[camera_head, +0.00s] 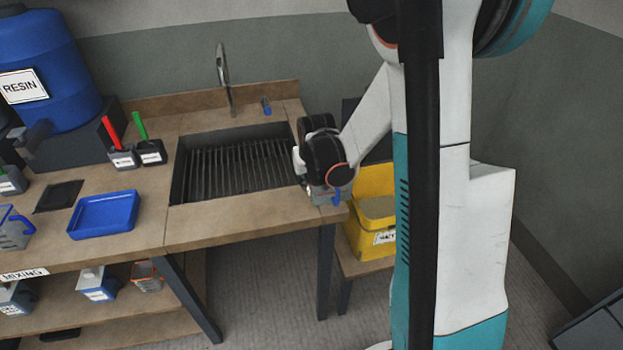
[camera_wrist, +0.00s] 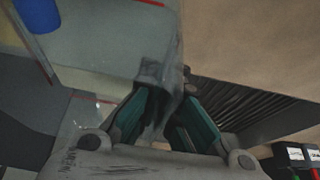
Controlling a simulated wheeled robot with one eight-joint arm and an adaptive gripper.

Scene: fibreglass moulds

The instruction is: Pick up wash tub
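No thing in view carries a readable wash tub label. A yellow tub (camera_head: 370,218) with a white label stands on a low wooden stand right of the sink, partly behind my arm. A shallow blue tray (camera_head: 103,214) lies on the bench left of the sink. My gripper (camera_head: 326,197) is low over the sink's right front corner. In the wrist view its teal-padded fingers (camera_wrist: 168,80) converge around a pale grey, see-through edge. I cannot tell whether they grip it.
The sink (camera_head: 232,165) has a grate and a tall tap (camera_head: 224,75) behind it. The bench's front strip is clear.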

